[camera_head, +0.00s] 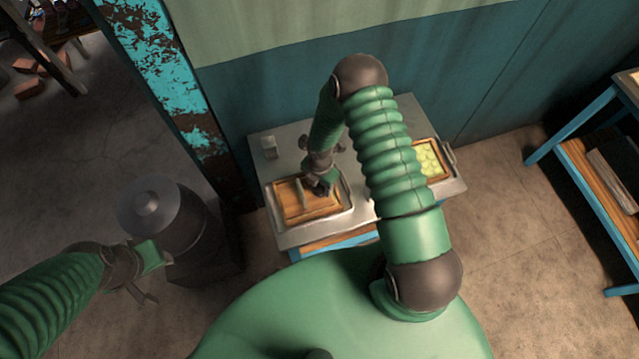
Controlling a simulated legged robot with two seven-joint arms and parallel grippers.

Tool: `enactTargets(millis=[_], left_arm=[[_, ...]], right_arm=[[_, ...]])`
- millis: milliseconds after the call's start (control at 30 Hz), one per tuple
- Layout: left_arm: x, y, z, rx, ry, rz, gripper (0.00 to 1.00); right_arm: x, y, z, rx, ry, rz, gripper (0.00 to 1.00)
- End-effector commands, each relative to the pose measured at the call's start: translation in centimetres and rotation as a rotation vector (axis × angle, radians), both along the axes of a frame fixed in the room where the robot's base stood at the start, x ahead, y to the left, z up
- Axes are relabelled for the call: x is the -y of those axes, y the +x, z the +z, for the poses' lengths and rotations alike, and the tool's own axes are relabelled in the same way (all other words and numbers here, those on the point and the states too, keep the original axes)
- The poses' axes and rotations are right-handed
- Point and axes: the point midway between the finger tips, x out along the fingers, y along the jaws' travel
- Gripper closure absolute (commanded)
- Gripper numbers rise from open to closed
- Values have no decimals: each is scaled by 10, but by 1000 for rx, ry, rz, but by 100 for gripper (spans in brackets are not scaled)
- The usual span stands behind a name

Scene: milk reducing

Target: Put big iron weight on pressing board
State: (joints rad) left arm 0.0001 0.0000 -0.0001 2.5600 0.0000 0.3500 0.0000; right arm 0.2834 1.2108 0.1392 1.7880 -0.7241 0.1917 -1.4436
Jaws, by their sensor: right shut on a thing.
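The wooden pressing board (290,207), with a raised crosspiece, lies in a metal tray at the left front of the table. My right gripper (322,183) reaches down over the right part of the board and is shut on a small dark thing (321,190), which looks like the iron weight. The gripper hides much of it, and I cannot tell whether it touches the board. My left gripper (151,274) is open and empty at the lower left, in front of the big pot and away from the table.
A second tray (447,160) with pale yellow-green pieces stands at the table's right. A small light object (269,147) sits at the table's back left. A lidded dark metal pot (170,215) stands left of the table, beside a peeling blue post (170,75). A blue-framed shelf (580,125) is at the right.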

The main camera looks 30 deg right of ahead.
Motion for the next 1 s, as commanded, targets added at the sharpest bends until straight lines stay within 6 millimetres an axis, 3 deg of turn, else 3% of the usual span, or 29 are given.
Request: enactTargets(millis=[333, 367, 400, 533, 767, 900, 1000], left_arm=[[0, 0, 0, 0, 0, 0, 64], [0, 0, 0, 0, 0, 0, 64], [0, 0, 0, 0, 0, 0, 64], [0, 0, 0, 0, 0, 0, 64], [0, 0, -1, 0, 0, 0, 64], [0, 0, -1, 0, 0, 0, 64], [0, 0, -1, 0, 0, 0, 64]], right_arm=[[0, 1, 0, 2, 0, 0, 100], [0, 1, 0, 2, 0, 0, 40], [0, 1, 0, 2, 0, 0, 35], [0, 1, 0, 1, -1, 0, 19], [0, 0, -2, -2, 0, 0, 17], [0, 0, -1, -2, 0, 0, 0], [0, 0, -1, -1, 0, 0, 0]])
